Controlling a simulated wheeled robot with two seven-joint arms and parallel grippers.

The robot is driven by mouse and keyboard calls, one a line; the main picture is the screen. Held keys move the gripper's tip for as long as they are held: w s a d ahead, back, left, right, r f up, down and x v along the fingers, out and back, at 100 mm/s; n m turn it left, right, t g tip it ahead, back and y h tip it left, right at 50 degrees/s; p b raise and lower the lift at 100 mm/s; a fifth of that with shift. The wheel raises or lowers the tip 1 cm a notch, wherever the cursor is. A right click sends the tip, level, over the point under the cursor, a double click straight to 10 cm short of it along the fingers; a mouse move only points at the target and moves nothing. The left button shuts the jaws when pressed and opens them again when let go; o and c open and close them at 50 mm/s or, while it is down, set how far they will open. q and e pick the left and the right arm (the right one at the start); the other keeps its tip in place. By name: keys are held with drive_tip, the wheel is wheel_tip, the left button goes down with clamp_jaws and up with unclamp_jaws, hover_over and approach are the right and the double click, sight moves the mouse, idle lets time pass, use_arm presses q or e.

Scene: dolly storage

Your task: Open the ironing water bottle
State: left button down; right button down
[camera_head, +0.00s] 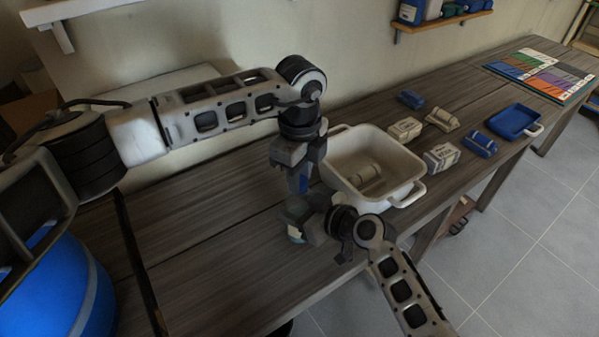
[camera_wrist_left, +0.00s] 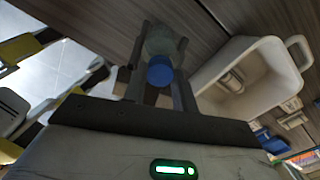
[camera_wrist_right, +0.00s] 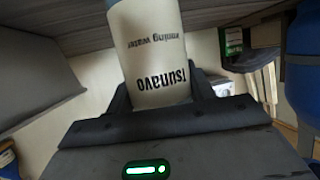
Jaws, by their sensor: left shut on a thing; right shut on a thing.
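The ironing water bottle shows in the right wrist view as a pale cylinder (camera_wrist_right: 150,50) with upside-down "ironing water" lettering. My right gripper (camera_head: 314,228) is shut on its body, from the front right, above the table. My left gripper (camera_head: 300,180) points down from above and is shut on the blue cap (camera_wrist_left: 160,71), which sits between its fingers in the left wrist view. The cap seems in line with the bottle; whether they are still joined cannot be told. In the head view the grippers hide most of the bottle.
A white basin (camera_head: 343,142) with a cream container in it stands close right of the grippers. Farther right are cream packs (camera_head: 441,157), blue items (camera_head: 480,145), a blue tray (camera_head: 515,121) and a coloured board (camera_head: 541,73). The table's near left is clear.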

use_arm(q)
drive_tip(key=shift+r, duration=0.15)
drive_tip(key=shift+r, duration=0.95)
drive_tip(key=shift+r, duration=2)
use_arm(e)
drive_tip(key=shift+c, duration=2.3)
unclamp_jaws()
